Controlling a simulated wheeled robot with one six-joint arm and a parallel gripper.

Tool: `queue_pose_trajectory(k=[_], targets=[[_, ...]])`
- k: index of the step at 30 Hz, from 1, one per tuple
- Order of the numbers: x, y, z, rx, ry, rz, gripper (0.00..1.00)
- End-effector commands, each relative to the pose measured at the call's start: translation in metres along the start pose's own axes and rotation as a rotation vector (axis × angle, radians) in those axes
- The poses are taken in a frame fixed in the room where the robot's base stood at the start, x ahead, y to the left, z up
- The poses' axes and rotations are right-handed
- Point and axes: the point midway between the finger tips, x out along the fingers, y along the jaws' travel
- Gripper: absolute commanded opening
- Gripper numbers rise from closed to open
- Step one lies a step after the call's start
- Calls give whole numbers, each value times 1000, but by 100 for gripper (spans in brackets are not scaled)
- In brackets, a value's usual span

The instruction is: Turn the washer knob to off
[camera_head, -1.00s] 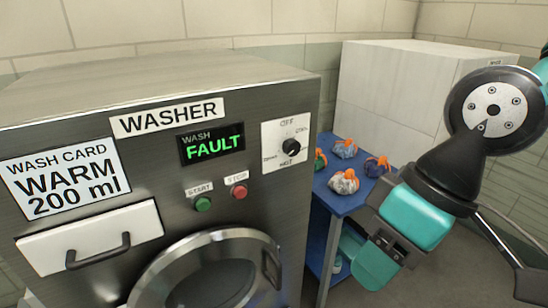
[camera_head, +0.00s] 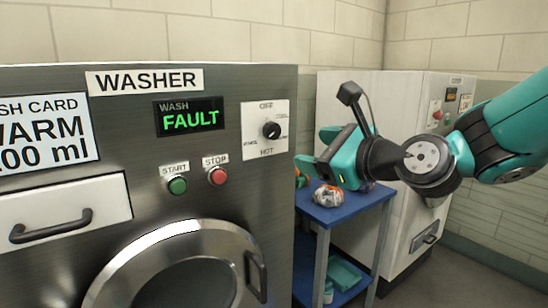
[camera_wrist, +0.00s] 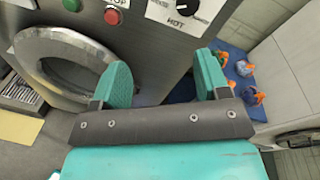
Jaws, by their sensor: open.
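The washer (camera_head: 225,100) shows a black round knob (camera_head: 271,130) on a white dial plate (camera_head: 251,116), marked OFF at the top and HOT at the bottom. Which mark the knob points to is too small to tell. The washer display (camera_head: 190,117) reads WASH FAULT. My gripper (camera_head: 315,148) is open and empty, to the right of the dial plate and slightly lower, fingers pointing left, apart from the knob. In the wrist view the knob (camera_wrist: 183,8) is at the top edge, beyond the two teal fingers (camera_wrist: 162,76).
A green START button (camera_head: 177,185) and red STOP button (camera_head: 217,176) sit left of and below the dial. The round door (camera_head: 190,240) has a protruding handle (camera_head: 256,275). A blue cart (camera_head: 345,213) with orange-tied bundles stands below my gripper. A second machine (camera_head: 400,110) is behind.

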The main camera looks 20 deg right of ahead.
Motion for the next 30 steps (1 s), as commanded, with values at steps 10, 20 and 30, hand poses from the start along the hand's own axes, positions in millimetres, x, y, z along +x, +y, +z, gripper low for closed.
queue_pose_trajectory(k=[10, 20, 30], targets=[[4, -27, -9, 248, -67, -125, 69], [24, -31, -5, 248, -66, -121, 69], [73, -37, -2, 242, -63, -126, 69]])
